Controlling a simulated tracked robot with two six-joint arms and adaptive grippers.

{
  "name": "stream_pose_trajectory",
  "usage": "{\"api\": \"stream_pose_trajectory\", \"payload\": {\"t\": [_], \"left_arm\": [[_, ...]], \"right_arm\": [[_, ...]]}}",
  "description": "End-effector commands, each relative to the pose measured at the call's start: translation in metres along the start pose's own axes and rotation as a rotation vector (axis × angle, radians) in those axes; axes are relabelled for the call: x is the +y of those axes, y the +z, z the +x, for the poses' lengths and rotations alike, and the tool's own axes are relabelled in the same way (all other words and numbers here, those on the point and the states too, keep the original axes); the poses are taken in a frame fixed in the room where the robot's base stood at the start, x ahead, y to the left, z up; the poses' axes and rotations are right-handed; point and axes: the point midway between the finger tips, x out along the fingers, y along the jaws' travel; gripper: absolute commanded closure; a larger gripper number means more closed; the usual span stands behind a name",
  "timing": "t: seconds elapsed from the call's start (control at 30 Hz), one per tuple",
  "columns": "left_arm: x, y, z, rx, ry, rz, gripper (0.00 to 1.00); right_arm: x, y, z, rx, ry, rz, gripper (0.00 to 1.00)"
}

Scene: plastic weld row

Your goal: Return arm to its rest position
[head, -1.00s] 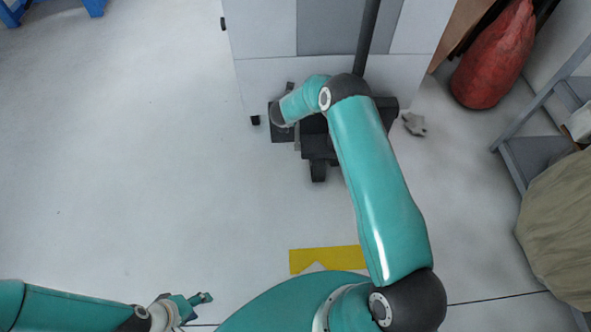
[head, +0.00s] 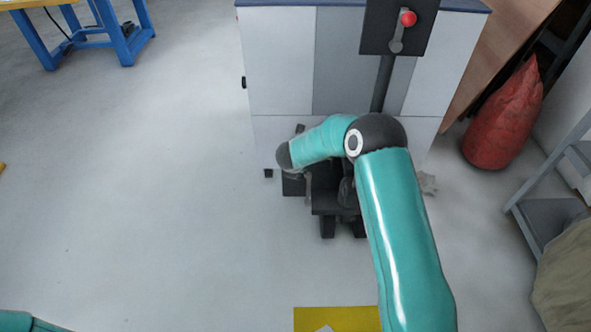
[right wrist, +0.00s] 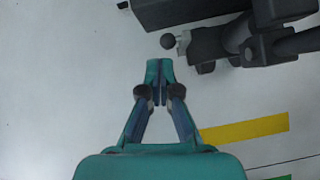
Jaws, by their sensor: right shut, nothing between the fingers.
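My right arm (head: 400,230) reaches forward from the bottom right in the head view, with its elbow bent and its forearm (head: 322,143) pointing left in front of the cabinet. Its gripper is not visible there. In the right wrist view, my right gripper (right wrist: 155,72) is shut with nothing between the fingers, above grey floor. A dark machine part with a round knob (right wrist: 168,41) lies just past the fingertips, apart from them in the picture. Only a teal piece of my left arm (head: 28,322) shows at the bottom left of the head view; its gripper is out of view.
A white and grey cabinet (head: 280,65) stands ahead. A dark post carries a panel with a red-knobbed lever (head: 408,19), and its black base (head: 328,204) is partly behind my arm. A red sack (head: 503,120) and grey shelf (head: 550,210) stand right.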

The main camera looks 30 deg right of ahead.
Motion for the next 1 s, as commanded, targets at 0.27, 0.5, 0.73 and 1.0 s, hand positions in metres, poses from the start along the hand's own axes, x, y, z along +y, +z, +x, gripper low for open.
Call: {"api": "stream_pose_trajectory", "payload": {"t": [0.27, 0.5, 0.73, 1.0], "left_arm": [[0.0, 0.0, 0.0, 0.0, 0.0, 0.0, 0.48], [0.0, 0.0, 0.0, 0.0, 0.0, 0.0, 0.48], [0.0, 0.0, 0.0, 0.0, 0.0, 0.0, 0.48], [0.0, 0.0, 0.0, 0.0, 0.0, 0.0, 0.48]], "right_arm": [[0.0, 0.001, -0.001, 0.0, 0.0, 0.0, 1.0], [0.0, 0.001, -0.001, 0.0, 0.0, 0.001, 1.0], [-0.012, -0.038, 0.004, 0.057, -0.014, -0.083, 1.0], [-0.034, -0.194, -0.021, 0.188, 0.215, -1.132, 1.0]]}}
